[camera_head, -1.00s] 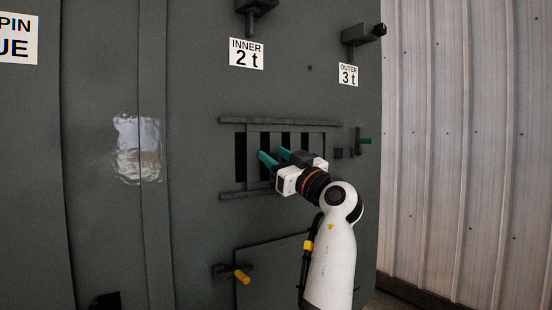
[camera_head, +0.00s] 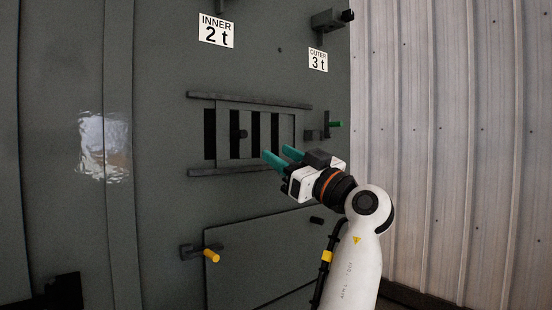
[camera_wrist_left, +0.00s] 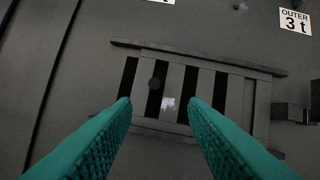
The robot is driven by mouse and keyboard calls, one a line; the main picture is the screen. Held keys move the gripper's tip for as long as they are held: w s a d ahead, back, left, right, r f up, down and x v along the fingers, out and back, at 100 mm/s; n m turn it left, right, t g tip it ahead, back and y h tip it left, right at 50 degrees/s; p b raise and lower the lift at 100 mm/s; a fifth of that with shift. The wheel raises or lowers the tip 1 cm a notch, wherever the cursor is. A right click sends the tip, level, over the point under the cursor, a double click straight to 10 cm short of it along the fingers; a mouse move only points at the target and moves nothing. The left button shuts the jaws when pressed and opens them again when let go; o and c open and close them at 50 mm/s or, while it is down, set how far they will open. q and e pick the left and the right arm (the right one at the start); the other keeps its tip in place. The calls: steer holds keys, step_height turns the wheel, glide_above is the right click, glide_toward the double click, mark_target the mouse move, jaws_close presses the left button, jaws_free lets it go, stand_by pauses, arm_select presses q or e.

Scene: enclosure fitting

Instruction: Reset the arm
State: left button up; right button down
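My left gripper (camera_head: 282,157) has teal fingers on a white and black wrist. It points toward the dark grey enclosure front, just below and right of the slotted vent's middle. In the left wrist view my left gripper (camera_wrist_left: 160,105) has its fingers spread wide with nothing between them. The slatted vent (camera_head: 225,135) has dark slots and a round black knob (camera_head: 243,134); it also shows beyond the fingertips in the left wrist view (camera_wrist_left: 175,85). Whether the fingertips touch the panel cannot be told, but no contact shows. My right gripper is in neither view.
Right of the vent is a small latch with a green tip (camera_head: 336,124). Below is a hatch (camera_head: 260,250) with a yellow-tipped handle (camera_head: 211,255). Labels "INNER 2 t" (camera_head: 216,31) and "OUTER 3 t" (camera_head: 318,60) sit above. A corrugated wall (camera_head: 450,130) stands at right.

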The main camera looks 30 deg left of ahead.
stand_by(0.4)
